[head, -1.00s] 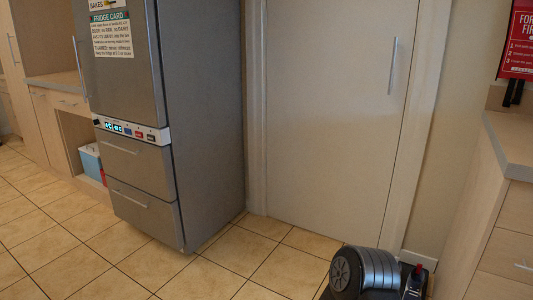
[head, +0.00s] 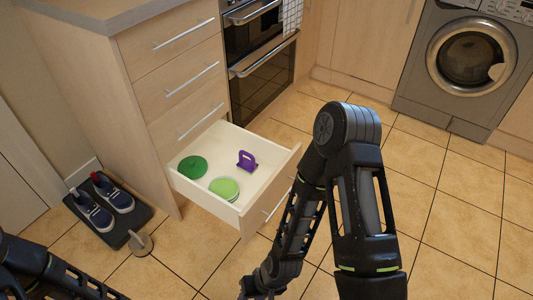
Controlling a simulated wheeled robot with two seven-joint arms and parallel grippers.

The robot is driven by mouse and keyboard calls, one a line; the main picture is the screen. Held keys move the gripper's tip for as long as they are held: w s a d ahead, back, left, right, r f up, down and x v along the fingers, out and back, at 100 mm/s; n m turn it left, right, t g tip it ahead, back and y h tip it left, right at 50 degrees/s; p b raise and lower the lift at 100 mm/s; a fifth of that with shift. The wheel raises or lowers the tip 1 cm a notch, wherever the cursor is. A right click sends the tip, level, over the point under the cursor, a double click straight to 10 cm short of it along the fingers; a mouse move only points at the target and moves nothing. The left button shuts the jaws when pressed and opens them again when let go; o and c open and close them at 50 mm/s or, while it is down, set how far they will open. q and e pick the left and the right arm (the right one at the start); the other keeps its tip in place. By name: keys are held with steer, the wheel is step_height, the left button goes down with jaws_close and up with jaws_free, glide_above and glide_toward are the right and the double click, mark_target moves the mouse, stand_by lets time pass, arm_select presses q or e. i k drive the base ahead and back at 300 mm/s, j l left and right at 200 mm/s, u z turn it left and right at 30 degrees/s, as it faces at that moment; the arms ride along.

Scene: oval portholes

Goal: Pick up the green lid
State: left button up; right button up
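A flat dark green disc (head: 192,167), which looks like the green lid, lies at the left in an open white-lined drawer (head: 266,171). A round light green item (head: 224,188) with a pale rim lies near it, toward the drawer's front; I cannot tell whether it is a lid or a lidded bowl. Both lie apart from my arms. My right arm comes in from the right and bends down in front of the drawer; its fingers do not show at the bottom edge. My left arm shows only at the bottom left corner, without its gripper.
A purple handled object (head: 247,160) is in the same drawer. Dark shoes (head: 105,203) stand on a dark mat left of the drawer. Ovens (head: 262,65) stand behind it and a washing machine (head: 468,65) at the back right. Tiled floor (head: 450,200) at right is clear.

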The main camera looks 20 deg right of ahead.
mark_target(194, 168)
steer(key=i+j+z, duration=0.15)
steer(key=z, duration=0.25)
steer(key=i+j+z, duration=0.1)
steer(key=j+z, duration=0.2)
steer(key=z, duration=0.15)
steer(key=i+j+z, duration=0.1)
steer(key=j+z, duration=0.15)
steer(key=z, duration=0.15)
steer(key=j+z, duration=0.6)
steer(key=z, duration=0.2)
steer(key=i, duration=0.05)
